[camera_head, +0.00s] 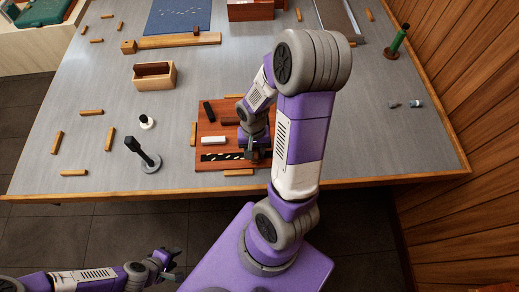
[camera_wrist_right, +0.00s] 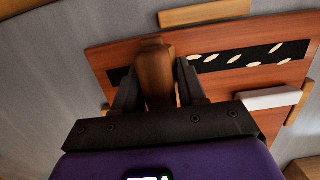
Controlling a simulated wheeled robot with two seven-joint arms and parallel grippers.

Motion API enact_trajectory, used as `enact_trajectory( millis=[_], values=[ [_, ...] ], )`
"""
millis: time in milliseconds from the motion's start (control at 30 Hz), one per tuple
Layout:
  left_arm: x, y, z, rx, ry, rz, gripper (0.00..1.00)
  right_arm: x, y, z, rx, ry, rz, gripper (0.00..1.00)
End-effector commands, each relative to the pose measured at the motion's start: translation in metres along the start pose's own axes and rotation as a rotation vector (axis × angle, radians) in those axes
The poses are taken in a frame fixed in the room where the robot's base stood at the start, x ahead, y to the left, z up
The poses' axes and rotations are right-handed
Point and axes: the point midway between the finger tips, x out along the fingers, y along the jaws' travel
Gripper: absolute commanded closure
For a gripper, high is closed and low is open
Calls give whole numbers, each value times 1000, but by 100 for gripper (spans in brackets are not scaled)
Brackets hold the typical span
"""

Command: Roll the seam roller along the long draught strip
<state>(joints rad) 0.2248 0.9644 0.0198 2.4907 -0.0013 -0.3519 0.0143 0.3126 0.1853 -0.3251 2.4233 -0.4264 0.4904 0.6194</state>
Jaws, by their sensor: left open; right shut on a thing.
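The long draught strip (camera_head: 222,156) is black with pale marks and lies along the near edge of a reddish-brown board (camera_head: 205,127). It also shows in the right wrist view (camera_wrist_right: 250,57). My right gripper (camera_head: 257,152) is over the right end of the strip in the head view. In the wrist view it is shut on a brown wooden piece (camera_wrist_right: 155,72), apparently the seam roller's handle. The roller's wheel is hidden, so I cannot tell whether it touches the strip. My left gripper (camera_head: 169,262) is open and empty, off the table's near edge.
A white block (camera_head: 213,140) and a black block (camera_head: 209,111) lie on the board. A wooden box (camera_head: 154,76) is farther back. Several wooden sticks are scattered. The table's right side is mostly clear.

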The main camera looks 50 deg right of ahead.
Motion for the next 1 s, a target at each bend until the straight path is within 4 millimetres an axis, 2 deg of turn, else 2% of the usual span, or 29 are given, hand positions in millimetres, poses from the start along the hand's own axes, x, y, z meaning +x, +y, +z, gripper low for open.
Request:
enact_trajectory(
  millis=[100, 200, 633, 1000],
  values=[
    [0, 0, 0, 0, 0, 0, 57, 0, -14, 0, -4, 1, -1, 100],
    [0, 0, 0, 0, 0, 0, 57, 0, -19, 0, -2, 0, -1, 100],
    [0, 0, 0, 0, 0, 0, 57, 0, -24, 0, -1, 0, -1, 100],
    [0, 0, 0, 0, 0, 0, 57, 0, -57, 0, -1, 0, -1, 100]
  ],
)
